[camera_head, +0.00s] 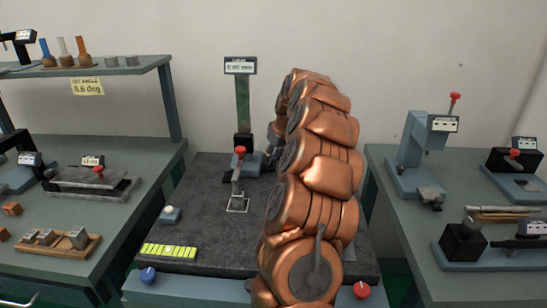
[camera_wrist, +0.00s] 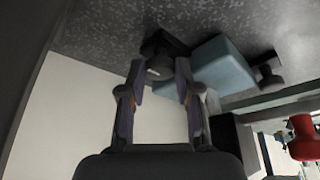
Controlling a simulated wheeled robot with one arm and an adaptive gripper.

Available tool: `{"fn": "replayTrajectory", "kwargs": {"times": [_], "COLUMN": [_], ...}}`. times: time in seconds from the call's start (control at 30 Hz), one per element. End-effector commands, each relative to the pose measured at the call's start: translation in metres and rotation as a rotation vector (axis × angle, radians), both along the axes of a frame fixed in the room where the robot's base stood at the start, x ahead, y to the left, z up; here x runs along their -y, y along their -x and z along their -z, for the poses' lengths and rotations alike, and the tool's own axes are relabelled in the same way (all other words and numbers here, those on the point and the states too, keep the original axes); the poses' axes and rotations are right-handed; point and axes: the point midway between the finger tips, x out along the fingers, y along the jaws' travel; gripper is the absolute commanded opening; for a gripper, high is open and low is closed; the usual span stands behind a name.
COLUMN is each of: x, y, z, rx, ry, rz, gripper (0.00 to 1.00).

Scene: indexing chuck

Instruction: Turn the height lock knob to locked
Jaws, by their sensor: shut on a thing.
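In the wrist view a dark round knob (camera_wrist: 159,64) with a light mark on its face sits between the fingertips of my gripper (camera_wrist: 160,78). The fingers are closed onto its sides. It appears to be the height lock knob, next to a blue-grey block (camera_wrist: 222,66). I cannot read its lock position. In the head view the height gauge stands on the dark granite plate (camera_head: 200,215), with a green column (camera_head: 243,103) and a display (camera_head: 240,65) on top. My copper arm hides the gripped knob and most of my gripper there.
A red-topped lever (camera_head: 239,151) stands in front of the column. A yellow-green level strip (camera_head: 170,251) and a small white-topped button (camera_head: 170,214) lie on the plate's left. Side benches with instruments stand left and right. A red knob (camera_wrist: 305,137) shows at the wrist view's right.

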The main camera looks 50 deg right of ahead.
Motion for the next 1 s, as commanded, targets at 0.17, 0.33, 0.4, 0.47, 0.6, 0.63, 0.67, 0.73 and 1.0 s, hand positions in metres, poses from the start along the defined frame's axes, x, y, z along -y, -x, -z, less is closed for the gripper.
{"fn": "replayTrajectory", "kwargs": {"times": [0.17,0.33,0.4,0.47,0.6,0.63,0.67,0.73,1.0], "x": [0.000,0.000,0.000,0.000,0.000,0.000,0.000,0.000,-0.002], "y": [0.000,0.000,0.000,0.000,0.001,0.001,0.002,0.004,0.022], "z": [-0.001,0.000,0.000,0.000,-0.002,-0.003,-0.005,-0.012,-0.058], "rx": [0.001,0.001,0.000,0.000,0.001,0.001,0.001,0.001,0.005], "ry": [0.000,0.000,0.000,0.000,0.000,0.000,0.000,0.001,0.002], "rz": [0.000,0.000,0.000,0.000,0.000,0.000,0.000,0.000,0.001], "gripper": [0.47,0.58,0.58,0.58,0.58,0.58,0.58,0.58,0.58]}}
